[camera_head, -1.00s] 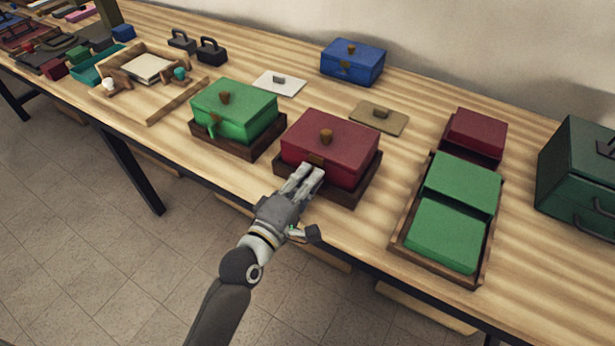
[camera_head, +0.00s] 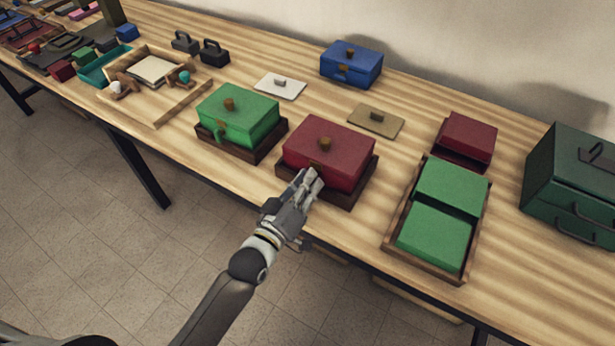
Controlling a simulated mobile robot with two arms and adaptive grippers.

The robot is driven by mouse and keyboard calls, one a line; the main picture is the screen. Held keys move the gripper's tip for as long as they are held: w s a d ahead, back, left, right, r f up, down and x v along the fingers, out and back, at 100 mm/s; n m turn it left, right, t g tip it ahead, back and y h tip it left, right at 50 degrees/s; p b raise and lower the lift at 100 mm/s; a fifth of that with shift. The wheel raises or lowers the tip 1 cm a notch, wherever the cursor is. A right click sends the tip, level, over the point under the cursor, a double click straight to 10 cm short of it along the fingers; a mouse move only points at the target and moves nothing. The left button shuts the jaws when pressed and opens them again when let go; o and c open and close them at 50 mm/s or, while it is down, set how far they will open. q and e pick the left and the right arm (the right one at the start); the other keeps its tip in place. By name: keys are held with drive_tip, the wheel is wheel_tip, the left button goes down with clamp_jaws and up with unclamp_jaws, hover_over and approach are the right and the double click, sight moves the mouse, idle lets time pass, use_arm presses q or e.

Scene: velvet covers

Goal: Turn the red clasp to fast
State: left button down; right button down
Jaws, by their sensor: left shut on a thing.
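The red box (camera_head: 330,147) with a brown knob on its lid sits in a dark wooden tray (camera_head: 343,198) near the table's front edge. Its clasp (camera_head: 316,168) is on the front face, mostly hidden behind my fingers. My left gripper (camera_head: 313,178) reaches in from the front and is shut on the clasp. How far the clasp is turned cannot be made out. My right gripper is not in view.
A green box (camera_head: 240,112) in its own tray stands just left. A blue box (camera_head: 351,63) and two flat lids, white (camera_head: 279,87) and tan (camera_head: 375,122), lie behind. A wooden tray (camera_head: 388,243) with green blocks is right, beside a dark green case (camera_head: 575,180).

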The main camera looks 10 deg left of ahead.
use_arm(q)
drive_tip(key=m+p, duration=0.1)
drive_tip(key=m, duration=0.2)
drive_tip(key=shift+m+p, duration=0.35)
drive_tip(key=shift+m, duration=0.05)
drive_tip(key=shift+m+p, duration=0.6)
drive_tip(key=shift+m, duration=1.1)
drive_tip(key=shift+f, duration=0.1)
drive_tip(key=c, duration=1.5)
unclamp_jaws()
drive_tip(key=v, duration=1.2)
